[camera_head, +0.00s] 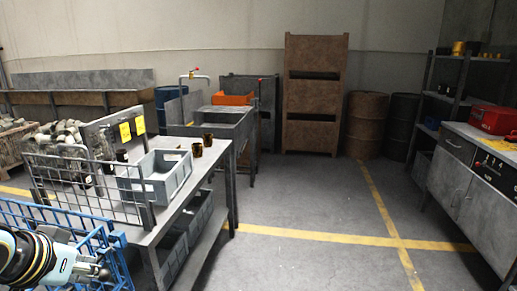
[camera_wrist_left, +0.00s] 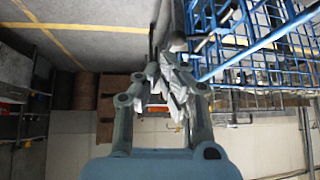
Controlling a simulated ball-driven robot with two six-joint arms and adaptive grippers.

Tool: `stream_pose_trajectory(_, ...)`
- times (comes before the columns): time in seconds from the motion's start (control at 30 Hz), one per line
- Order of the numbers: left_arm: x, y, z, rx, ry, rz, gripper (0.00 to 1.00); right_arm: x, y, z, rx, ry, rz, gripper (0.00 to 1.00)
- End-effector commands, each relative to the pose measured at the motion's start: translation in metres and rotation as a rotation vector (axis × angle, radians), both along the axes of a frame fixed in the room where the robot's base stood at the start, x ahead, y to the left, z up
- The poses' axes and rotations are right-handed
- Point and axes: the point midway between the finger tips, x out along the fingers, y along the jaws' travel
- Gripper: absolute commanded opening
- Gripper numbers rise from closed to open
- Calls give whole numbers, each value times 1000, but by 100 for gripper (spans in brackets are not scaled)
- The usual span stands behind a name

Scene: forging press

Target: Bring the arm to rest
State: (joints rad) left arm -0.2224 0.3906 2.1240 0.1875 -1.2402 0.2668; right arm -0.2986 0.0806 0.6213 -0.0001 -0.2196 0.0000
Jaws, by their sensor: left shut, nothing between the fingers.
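My left gripper (camera_head: 98,272) is at the lower left of the head view, beside the blue wire cart (camera_head: 110,240). In the left wrist view its fingers (camera_wrist_left: 170,62) meet at the tips and hold nothing. The cart's blue bars (camera_wrist_left: 235,50) lie just right of the fingers there; I cannot tell whether they touch. My right gripper is in neither view.
A metal table (camera_head: 150,238) holds a grey bin (camera_head: 160,186) and two dark, gold-toned cups (camera_head: 202,146). A wire rack (camera_head: 50,185) stands on its left side. A cabinet with a red toolbox (camera_head: 492,119) is at right. The middle floor is clear.

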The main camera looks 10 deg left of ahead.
Motion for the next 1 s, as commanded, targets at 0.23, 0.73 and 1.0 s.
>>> stream_pose_trajectory(0.23, -92, -41, -15, 32, 167, -66, 0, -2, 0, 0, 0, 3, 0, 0)
stream_pose_trajectory(0.73, -172, -59, -68, 57, 360, -103, 0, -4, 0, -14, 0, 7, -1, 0)
stream_pose_trajectory(1.0, -167, -52, -166, 51, 392, -94, 0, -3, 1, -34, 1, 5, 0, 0)
